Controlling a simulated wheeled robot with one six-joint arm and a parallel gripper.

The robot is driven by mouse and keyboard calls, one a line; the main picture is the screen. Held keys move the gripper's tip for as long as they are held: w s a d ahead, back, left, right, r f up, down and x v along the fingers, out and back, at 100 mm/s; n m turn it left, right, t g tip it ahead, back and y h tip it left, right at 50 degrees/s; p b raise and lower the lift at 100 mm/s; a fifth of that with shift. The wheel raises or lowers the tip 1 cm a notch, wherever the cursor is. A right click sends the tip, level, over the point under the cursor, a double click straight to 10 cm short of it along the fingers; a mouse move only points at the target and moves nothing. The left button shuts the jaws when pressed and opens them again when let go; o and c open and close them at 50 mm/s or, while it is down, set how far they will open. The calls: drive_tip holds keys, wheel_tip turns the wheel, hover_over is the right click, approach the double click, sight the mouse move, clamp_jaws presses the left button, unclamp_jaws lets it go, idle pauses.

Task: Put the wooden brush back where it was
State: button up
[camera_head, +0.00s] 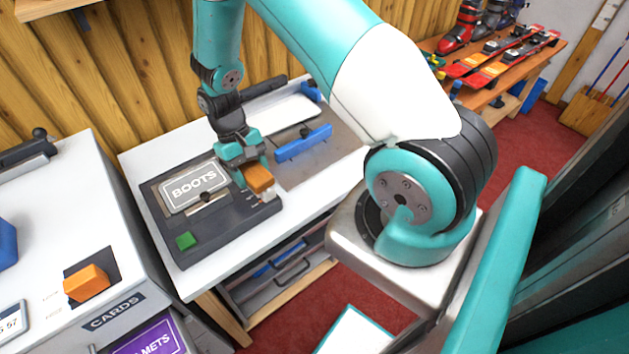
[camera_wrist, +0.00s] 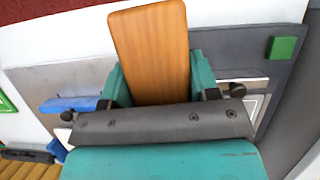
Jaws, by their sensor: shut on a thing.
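My gripper (camera_head: 246,166) is shut on the wooden brush (camera_head: 259,179), an orange-brown block with a pale part under its lower end. It is at the right end of the dark grey base (camera_head: 222,232) that carries the BOOTS plate (camera_head: 194,187). In the wrist view the brush (camera_wrist: 153,45) stands between the two teal fingers of my gripper (camera_wrist: 157,82), its wooden back towards the camera. I cannot tell whether the brush touches the base. Its underside is mostly hidden.
A green button (camera_head: 186,240) sits on the base's front left. A blue bar (camera_head: 303,142) lies on the grey board behind right. The CARDS machine (camera_head: 50,230) with an orange block (camera_head: 86,283) stands left. White bench top (camera_head: 150,165) shows around the base.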

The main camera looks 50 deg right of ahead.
drive_tip(key=s+d+r+m+t+y+b, duration=0.2)
drive_tip(key=d+m+y+b, duration=0.1)
drive_tip(key=d+m, duration=0.65)
wheel_tip(320, 180, up, 3)
drive_tip(key=m+t+b, duration=0.2)
drive_tip(key=m+t, duration=0.2)
drive_tip(key=m, duration=0.5)
hover_over(321, 189)
drive_tip(key=shift+y, duration=0.3)
drive_tip(key=f, duration=0.6)
drive_tip(key=f+p, duration=0.1)
drive_tip(key=f, duration=0.6)
drive_tip(key=d+f+p, duration=0.1)
drive_tip(key=f, duration=0.5)
drive_tip(key=shift+s+f, duration=0.2)
drive_tip(key=shift+f, duration=0.05)
drive_tip(key=shift+f, duration=0.1)
drive_tip(key=o, duration=0.8)
drive_tip(key=shift+o, duration=0.2)
